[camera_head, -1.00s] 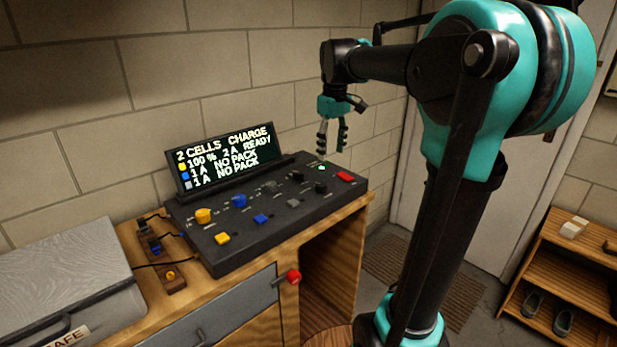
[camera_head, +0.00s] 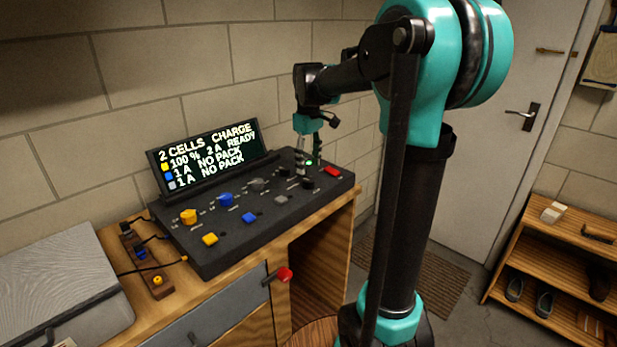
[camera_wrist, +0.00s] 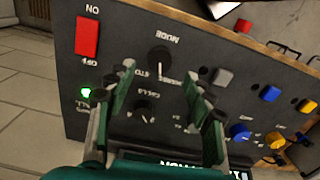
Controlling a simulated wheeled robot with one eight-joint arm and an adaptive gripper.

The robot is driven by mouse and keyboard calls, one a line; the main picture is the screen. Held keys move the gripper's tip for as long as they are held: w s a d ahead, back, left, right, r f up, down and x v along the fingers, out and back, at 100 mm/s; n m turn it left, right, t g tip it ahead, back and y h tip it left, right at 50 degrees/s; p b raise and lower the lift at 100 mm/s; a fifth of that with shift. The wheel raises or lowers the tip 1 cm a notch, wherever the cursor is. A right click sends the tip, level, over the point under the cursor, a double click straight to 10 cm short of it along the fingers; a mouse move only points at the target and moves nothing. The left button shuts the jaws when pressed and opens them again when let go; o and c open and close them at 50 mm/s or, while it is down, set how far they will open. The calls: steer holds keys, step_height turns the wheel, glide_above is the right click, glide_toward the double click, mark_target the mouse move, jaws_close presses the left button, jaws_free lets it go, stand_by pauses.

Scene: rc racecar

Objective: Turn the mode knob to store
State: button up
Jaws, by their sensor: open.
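The mode knob is a round black knob (camera_wrist: 160,57) with a pale pointer mark, which points toward the bottom of the wrist view. Its label stands just above it there, upside down. In the head view it is the front black knob (camera_head: 308,183) beside the red switch. My gripper (camera_head: 308,168) is open and empty, pointing down over the panel's right end. In the wrist view the gripper's fingers (camera_wrist: 160,86) spread left and right, with the mode knob beyond the gap between their tips. The display (camera_head: 208,157) reads "2 CELLS CHARGE".
The cells knob (camera_wrist: 140,113) is between the fingers, nearer the palm. The red switch (camera_wrist: 87,36) and lit green lamp (camera_wrist: 86,93) lie left; a grey button (camera_wrist: 222,77) lies right. The display stands along the panel's back edge, near the brick wall.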

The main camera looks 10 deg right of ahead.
mark_target(309, 180)
steer(key=shift+f, duration=2.65)
steer(key=shift+c, duration=0.3)
steer(key=c, duration=1.1)
steer(key=m, duration=0.4)
steer(key=shift+m, duration=2)
